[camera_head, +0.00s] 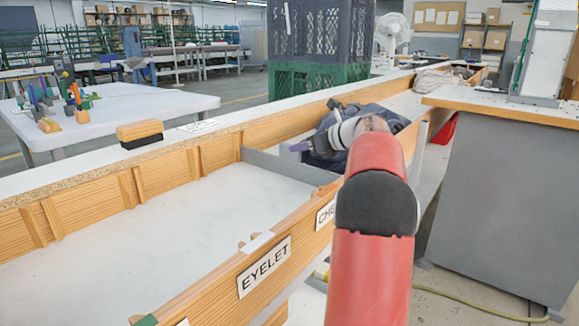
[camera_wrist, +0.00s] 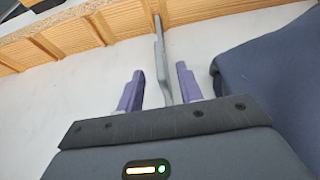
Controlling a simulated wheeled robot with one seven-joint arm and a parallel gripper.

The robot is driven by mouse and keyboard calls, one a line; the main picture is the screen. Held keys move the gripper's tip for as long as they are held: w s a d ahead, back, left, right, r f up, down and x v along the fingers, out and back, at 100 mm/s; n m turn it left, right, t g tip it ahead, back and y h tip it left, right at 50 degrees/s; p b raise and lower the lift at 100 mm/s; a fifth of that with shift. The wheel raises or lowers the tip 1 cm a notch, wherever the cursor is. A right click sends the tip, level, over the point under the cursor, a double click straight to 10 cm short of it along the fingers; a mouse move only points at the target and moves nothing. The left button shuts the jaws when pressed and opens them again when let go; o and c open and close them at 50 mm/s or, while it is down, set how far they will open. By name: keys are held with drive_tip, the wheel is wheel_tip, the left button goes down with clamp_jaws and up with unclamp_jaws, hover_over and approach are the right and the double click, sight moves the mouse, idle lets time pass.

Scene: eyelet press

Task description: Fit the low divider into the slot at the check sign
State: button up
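The low divider (camera_head: 285,166) is a thin grey plate standing across the white-floored wooden trough. In the wrist view the divider (camera_wrist: 163,60) runs from the wooden wall down between the purple fingers. My gripper (camera_wrist: 159,70) is open around it, with a visible gap on each side. In the head view my gripper (camera_head: 303,146) is low over the divider. The check sign (camera_head: 325,214) on the near wall is partly covered by my arm; its slot is hidden.
Dark blue cloth (camera_head: 378,119) lies right of the divider, close to my gripper in the wrist view (camera_wrist: 275,85). The EYELET sign (camera_head: 264,266) is on the near wall. A wooden-topped block (camera_head: 140,133) sits on the far ledge. The trough floor (camera_head: 150,235) at left is clear.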

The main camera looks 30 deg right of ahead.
sight(285, 146)
drive_tip(key=x, duration=0.6)
drive_tip(key=shift+w+a+r, duration=0.15)
drive_tip(key=shift+w, duration=0.35)
clamp_jaws()
